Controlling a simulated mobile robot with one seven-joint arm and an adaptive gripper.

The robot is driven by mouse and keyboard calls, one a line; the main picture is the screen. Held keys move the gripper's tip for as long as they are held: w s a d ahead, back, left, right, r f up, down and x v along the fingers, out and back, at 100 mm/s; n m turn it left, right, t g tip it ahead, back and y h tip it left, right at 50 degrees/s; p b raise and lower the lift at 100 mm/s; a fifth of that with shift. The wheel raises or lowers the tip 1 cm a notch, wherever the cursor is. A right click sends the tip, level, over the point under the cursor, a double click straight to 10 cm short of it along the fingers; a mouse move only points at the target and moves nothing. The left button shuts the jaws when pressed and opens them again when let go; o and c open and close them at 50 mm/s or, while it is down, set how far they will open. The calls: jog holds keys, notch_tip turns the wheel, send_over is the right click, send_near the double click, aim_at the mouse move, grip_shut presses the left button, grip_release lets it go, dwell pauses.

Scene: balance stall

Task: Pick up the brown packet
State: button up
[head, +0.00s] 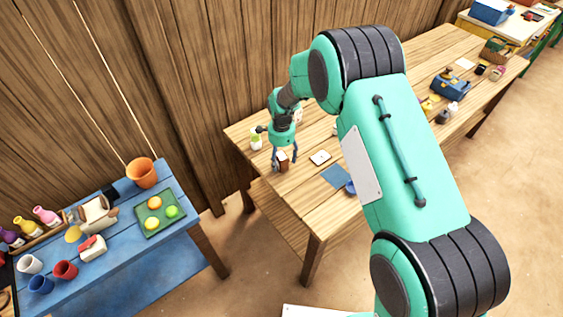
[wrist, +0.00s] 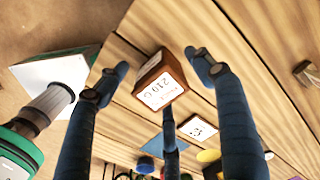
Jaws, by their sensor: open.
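The brown packet (head: 283,163) stands near the left end of the wooden table (head: 310,205), directly below my gripper (head: 284,152). In the wrist view the packet (wrist: 161,82) is a small brown block with a white face marked "210 G". My gripper (wrist: 160,70) has its dark blue fingers spread. Two fingers are on either side of the packet and a third is near its labelled face. Gaps show between the side fingers and the packet, so it is not gripped. I cannot tell whether the third finger touches it.
A pale card (head: 320,158) and a blue mat (head: 336,175) lie right of the packet. A light green cup (head: 256,141) stands to its left. A blue scale-like device (head: 449,84) is farther right. A separate blue table (head: 120,248) holds cups and a green tray (head: 159,222).

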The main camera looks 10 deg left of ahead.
aim_at(281, 155)
jog(key=shift+c, duration=0.5)
jog(key=c, duration=1.4)
jog(key=shift+w+r, duration=0.1)
jog(key=shift+r, duration=0.75)
notch_tip(281, 155, up, 2)
jog(key=shift+r+p, duration=0.15)
jog(key=shift+p, duration=0.25)
jog(key=s+d, duration=0.2)
jog(key=s, duration=0.3)
jog(key=s+d+p, duration=0.1)
jog(key=s+d, duration=0.1)
jog(key=s, duration=0.3)
jog(key=s+d+r, duration=0.1)
jog(key=s+d, duration=0.1)
jog(key=s, duration=0.2)
jog(key=shift+s+d, duration=0.15)
jog(key=shift+s, duration=0.25)
